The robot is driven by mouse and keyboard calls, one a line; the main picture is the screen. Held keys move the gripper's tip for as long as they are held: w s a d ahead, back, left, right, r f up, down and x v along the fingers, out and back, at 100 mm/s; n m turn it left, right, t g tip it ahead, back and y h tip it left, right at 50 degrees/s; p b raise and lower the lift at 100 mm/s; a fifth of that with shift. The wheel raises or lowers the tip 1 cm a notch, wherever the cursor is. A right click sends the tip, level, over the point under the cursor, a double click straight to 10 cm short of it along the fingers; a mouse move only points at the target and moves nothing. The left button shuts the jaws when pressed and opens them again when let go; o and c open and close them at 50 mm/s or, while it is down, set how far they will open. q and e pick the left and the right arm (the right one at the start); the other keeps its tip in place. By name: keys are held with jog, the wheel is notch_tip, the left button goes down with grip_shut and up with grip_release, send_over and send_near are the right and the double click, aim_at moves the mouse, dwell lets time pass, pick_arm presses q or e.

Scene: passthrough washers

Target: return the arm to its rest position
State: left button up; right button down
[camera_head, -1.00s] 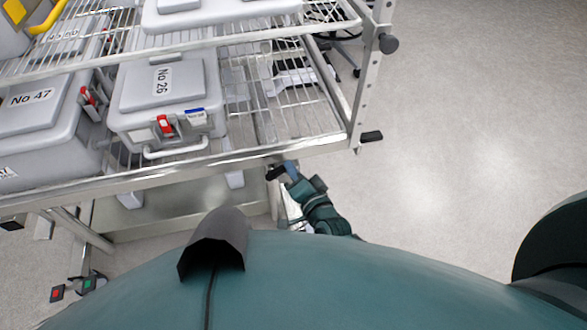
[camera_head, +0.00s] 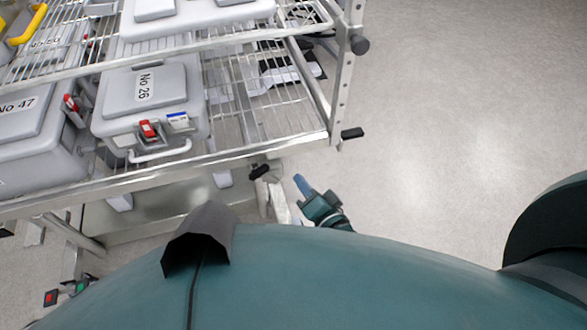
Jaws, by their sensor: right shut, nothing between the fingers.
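My right gripper (camera_head: 302,184) shows in the head view just below the front edge of the rack, right of the middle. Its bluish fingers are together and empty, with the dark green wrist behind them. It appears apart from the rack's front rail. My left gripper is not in the head view. My green body fills the bottom of the picture and hides part of the right arm.
A metal wire rack (camera_head: 232,158) stands at the left, with its corner post (camera_head: 344,85) near my right gripper. It holds a grey case marked No 26 (camera_head: 118,95) and one marked No 47 (camera_head: 25,118). The floor (camera_head: 450,110) at the right is clear.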

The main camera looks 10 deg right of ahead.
jog(key=shift+v, duration=0.85)
jog(key=s+d+n+g+p, duration=0.1)
jog(key=s+n+g, duration=0.4)
jog(key=s+n, duration=0.5)
jog(key=shift+s+d+f+n+g+h, duration=0.3)
jog(key=shift+d+n, duration=0.15)
jog(key=shift+n, duration=0.65)
